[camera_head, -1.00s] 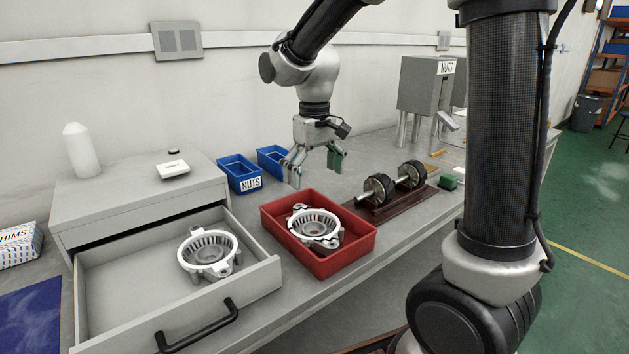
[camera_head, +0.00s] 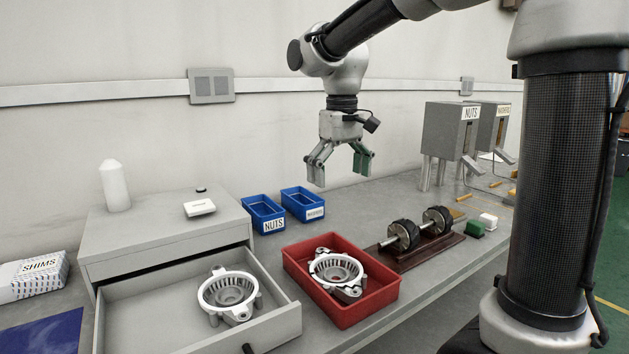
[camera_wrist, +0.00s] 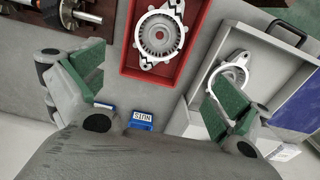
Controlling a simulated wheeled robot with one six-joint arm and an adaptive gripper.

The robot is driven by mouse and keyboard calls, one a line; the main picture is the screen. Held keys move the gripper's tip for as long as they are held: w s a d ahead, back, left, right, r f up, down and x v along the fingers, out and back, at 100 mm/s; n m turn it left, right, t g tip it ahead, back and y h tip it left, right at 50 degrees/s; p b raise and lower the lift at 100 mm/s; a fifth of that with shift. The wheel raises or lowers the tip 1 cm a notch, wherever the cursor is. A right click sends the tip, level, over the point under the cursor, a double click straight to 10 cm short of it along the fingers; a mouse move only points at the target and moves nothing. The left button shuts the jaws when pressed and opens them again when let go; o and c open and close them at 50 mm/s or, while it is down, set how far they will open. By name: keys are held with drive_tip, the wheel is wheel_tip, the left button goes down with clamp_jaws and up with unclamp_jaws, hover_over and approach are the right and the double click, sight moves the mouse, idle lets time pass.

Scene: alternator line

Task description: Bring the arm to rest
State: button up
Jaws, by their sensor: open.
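My gripper (camera_head: 339,163) is open and empty. It hangs in the air above the bench, behind the red tray (camera_head: 347,322) and near the small blue bins. The wrist view also shows my gripper (camera_wrist: 152,95), its green-padded fingers spread wide with nothing between them. My arm reaches in from the top right of the head view. An alternator housing (camera_head: 336,272) lies in the red tray and also shows in the wrist view (camera_wrist: 158,36). A second housing (camera_head: 230,294) lies in the open drawer (camera_head: 140,318).
Blue bins (camera_head: 265,214) and (camera_head: 303,204) stand on the bench. Rotors (camera_head: 405,236) rest on a brown stand. Two grey dispensers (camera_head: 450,133) stand at the back right. A white bottle (camera_head: 115,186) and a small white box (camera_head: 200,207) sit on the drawer cabinet (camera_head: 160,240).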

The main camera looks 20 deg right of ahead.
drive_tip(key=s+d+f+m+t, duration=0.1)
drive_tip(key=s+d+f+t, duration=0.1)
drive_tip(key=s+d, duration=0.4)
drive_tip(key=s+d+f+m+t, duration=0.2)
drive_tip(key=s+d, duration=0.5)
drive_tip(key=s, duration=0.7)
drive_tip(key=shift+s+m, duration=0.2)
drive_tip(key=shift+m, duration=0.1)
drive_tip(key=shift+d+f, duration=0.1)
drive_tip(key=shift+c, duration=0.2)
